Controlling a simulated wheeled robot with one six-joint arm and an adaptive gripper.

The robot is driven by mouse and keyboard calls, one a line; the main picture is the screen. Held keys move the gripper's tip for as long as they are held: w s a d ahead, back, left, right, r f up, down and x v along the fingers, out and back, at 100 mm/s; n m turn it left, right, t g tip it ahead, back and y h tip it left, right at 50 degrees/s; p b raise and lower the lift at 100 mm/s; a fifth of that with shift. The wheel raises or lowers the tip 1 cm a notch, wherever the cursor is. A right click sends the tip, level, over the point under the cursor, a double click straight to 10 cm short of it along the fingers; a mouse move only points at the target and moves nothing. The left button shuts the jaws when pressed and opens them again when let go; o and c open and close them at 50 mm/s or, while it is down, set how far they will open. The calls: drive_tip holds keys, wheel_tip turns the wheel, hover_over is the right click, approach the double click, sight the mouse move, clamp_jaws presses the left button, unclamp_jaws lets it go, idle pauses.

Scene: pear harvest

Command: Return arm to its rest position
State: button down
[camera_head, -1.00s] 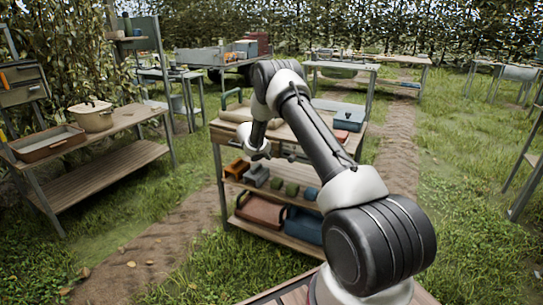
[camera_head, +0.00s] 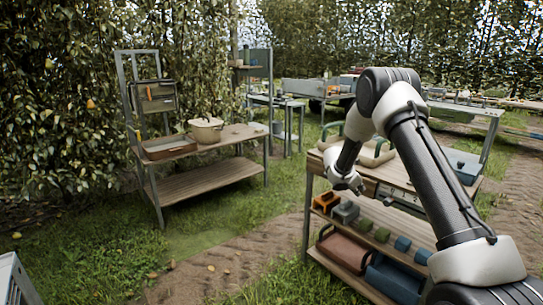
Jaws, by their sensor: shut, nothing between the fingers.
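My arm rises from the lower right of the head view, bends at its elbow near the top right and drops forward to my gripper (camera_head: 352,184). My gripper hangs low at the arm's end, in front of the near workbench (camera_head: 400,180) in the picture. It is small and partly blurred, but looks shut and empty. I cannot tell its exact gap to the bench.
The bench holds a blue box (camera_head: 457,166) on top, with small coloured boxes and bags on its shelves. Grass and a dirt path lie clear between. Pear trees (camera_head: 65,110) stand left.

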drive_tip(key=s+d+f+m+g, duration=0.2)
drive_tip(key=s+m+g, duration=0.15)
drive_tip(key=s, duration=0.45)
drive_tip(key=s+r+m+g+y, duration=0.1)
drive_tip(key=s+r+m+g, duration=0.1)
drive_tip(key=s+r+m, duration=0.8)
drive_tip(key=s+a+r+m+t+y, duration=0.1)
drive_tip(key=s+a+r+m+y, duration=0.1)
drive_tip(key=s+r, duration=0.4)
drive_tip(key=s+a+r+m+t+y, duration=0.2)
drive_tip(key=s+a+r+m, duration=0.2)
drive_tip(key=s, duration=1.2)
drive_tip(key=s+a+r+m+t+y, duration=0.2)
drive_tip(key=s+a+r+m, duration=0.1)
drive_tip(key=s+r, duration=0.7)
drive_tip(key=shift+s+r+y, duration=0.2)
drive_tip(key=shift+s+y, duration=0.1)
drive_tip(key=shift+s, duration=0.65)
drive_tip(key=shift+a, duration=0.1)
